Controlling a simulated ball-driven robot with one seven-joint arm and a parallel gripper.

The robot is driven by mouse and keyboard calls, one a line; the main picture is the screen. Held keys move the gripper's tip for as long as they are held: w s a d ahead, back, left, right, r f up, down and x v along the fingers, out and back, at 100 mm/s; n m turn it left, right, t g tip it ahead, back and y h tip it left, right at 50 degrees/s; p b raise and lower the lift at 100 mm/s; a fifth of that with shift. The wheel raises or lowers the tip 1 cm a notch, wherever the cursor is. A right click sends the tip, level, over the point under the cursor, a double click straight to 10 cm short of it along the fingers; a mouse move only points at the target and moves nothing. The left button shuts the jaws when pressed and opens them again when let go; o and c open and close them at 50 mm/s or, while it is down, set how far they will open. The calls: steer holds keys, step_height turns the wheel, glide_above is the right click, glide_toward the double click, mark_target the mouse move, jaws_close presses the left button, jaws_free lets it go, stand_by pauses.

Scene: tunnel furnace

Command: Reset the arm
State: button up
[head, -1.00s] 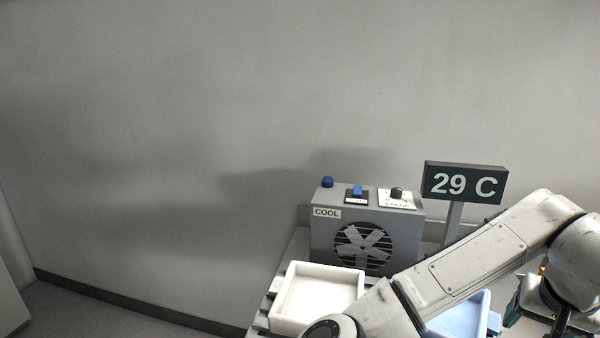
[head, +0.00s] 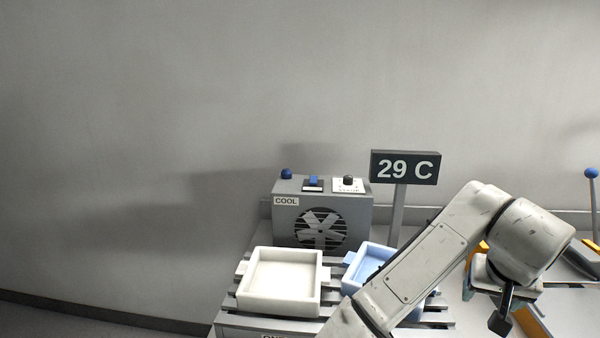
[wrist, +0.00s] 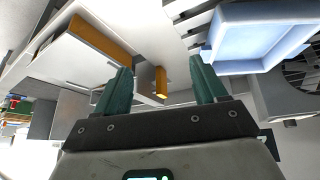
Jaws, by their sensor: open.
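My arm reaches across the lower right of the head view, its elbow raised and its wrist at the right. My gripper (wrist: 160,88) shows in the wrist view as two green fingers set wide apart, with nothing between them. In the head view the gripper's fingers are mostly hidden behind the wrist. The blue tray (head: 362,262) stands on the slatted rack, partly hidden behind my arm. In the wrist view the blue tray (wrist: 262,38) is beyond the right finger, apart from it.
A white tray (head: 278,284) sits on the slatted rack (head: 232,303). Behind it stands the grey COOL fan box (head: 290,212) with a blue lamp and switches. A sign (head: 405,167) reads 29 C. Orange-edged equipment (head: 585,262) and a blue-knobbed lever (head: 592,174) stand at the right.

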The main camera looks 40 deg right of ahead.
steer(key=w+a+f+n+t+h, duration=0.2)
steer(key=w+f+n, duration=0.1)
steer(key=w+n, duration=0.4)
steer(key=w+a+f+n+y, duration=0.2)
steer(key=w+a+f+n, duration=0.1)
steer(key=a+f, duration=0.5)
steer(key=s+a+f+n+g+y, duration=0.1)
steer(key=s+a+f, duration=0.3)
steer(key=a+f, duration=0.4)
steer(key=s+a+f+n+g+y, duration=0.1)
steer(key=s+a+f+y, duration=0.3)
steer(key=a+f, duration=0.4)
steer(key=shift+s+a+f+n, duration=0.25)
steer(key=shift+s+a+n, duration=0.35)
steer(key=shift+a, duration=0.15)
